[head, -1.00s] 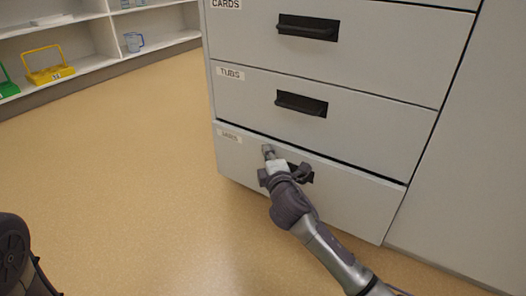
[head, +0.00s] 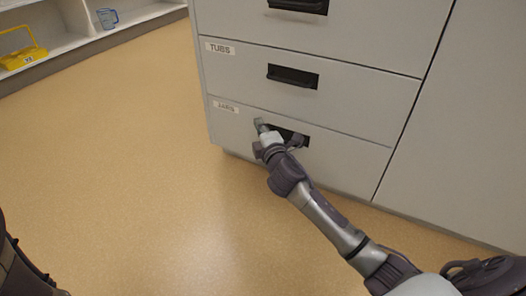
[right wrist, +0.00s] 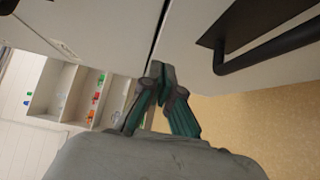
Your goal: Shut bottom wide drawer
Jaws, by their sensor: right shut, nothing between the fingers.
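The bottom wide drawer (head: 345,165) is the lowest grey front of the cabinet, with a small label at its upper left and a dark recessed handle. Its front now looks about flush with the drawer above, with only a thin seam between them. My right gripper (head: 259,124) is shut and empty, at the drawer front just left of the handle; the arm covers part of the handle. In the right wrist view the shut fingertips (right wrist: 161,70) are close to the drawer front, beside the dark handle bar (right wrist: 265,50). My left gripper is out of view.
The drawer labelled TUBS (head: 350,105) is above, and it looks shut. A plain grey panel (head: 460,130) adjoins on the right. White shelves (head: 70,40) with a yellow carrier (head: 25,55) and a blue jug (head: 107,18) stand at the far left. The tan floor between is clear.

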